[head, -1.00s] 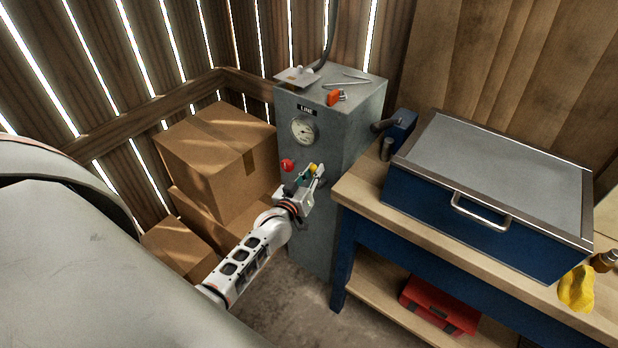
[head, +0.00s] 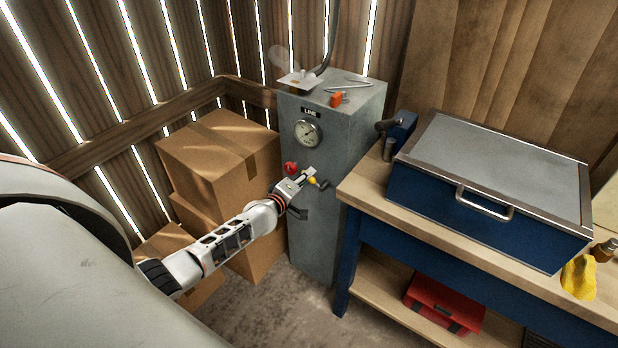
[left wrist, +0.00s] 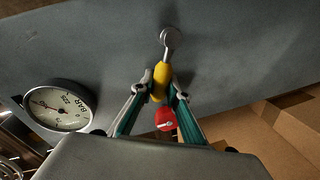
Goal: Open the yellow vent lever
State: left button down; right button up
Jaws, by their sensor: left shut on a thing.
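The yellow vent lever (head: 311,181) is on the front of the grey compressor cabinet (head: 345,140), below the gauge. In the left wrist view its yellow grip (left wrist: 161,78) sits between my fingertips, and its metal end (left wrist: 170,40) meets the grey panel. My left gripper (head: 307,179) is shut on the yellow grip; it also shows in the left wrist view (left wrist: 159,88). In the head view the lever points left from its pivot. My fingers partly cover it. My right gripper is not in view.
A red knob (head: 290,168) is close to the left gripper, and a round gauge (head: 308,133) is above. Cardboard boxes (head: 222,150) stand left of the cabinet. A workbench (head: 365,195) with a blue chest (head: 480,215) is close on the right. A faint whitish puff (head: 282,60) shows behind the cabinet top.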

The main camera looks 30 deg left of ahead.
pick_arm(q)
jog(key=shift+a+f+n+h+b, duration=0.25)
jog(key=shift+f+n+h+b, duration=0.15)
jog(key=shift+f+n+b, duration=0.5)
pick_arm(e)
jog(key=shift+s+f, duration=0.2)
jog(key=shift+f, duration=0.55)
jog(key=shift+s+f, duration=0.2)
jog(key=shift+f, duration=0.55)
pick_arm(q)
jog(key=shift+r, duration=0.25)
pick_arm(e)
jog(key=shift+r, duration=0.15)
pick_arm(q)
jog(key=c, duration=2.2)
grip_release()
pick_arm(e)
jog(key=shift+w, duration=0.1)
pick_arm(q)
jog(key=s, duration=0.4)
jog(key=s+r, duration=0.1)
jog(key=s, duration=0.2)
jog(key=s+r, duration=0.1)
jog(key=s, duration=0.3)
jog(key=shift+s+a+r, duration=0.15)
jog(key=shift+s+a, duration=0.1)
jog(key=shift+s, duration=0.1)
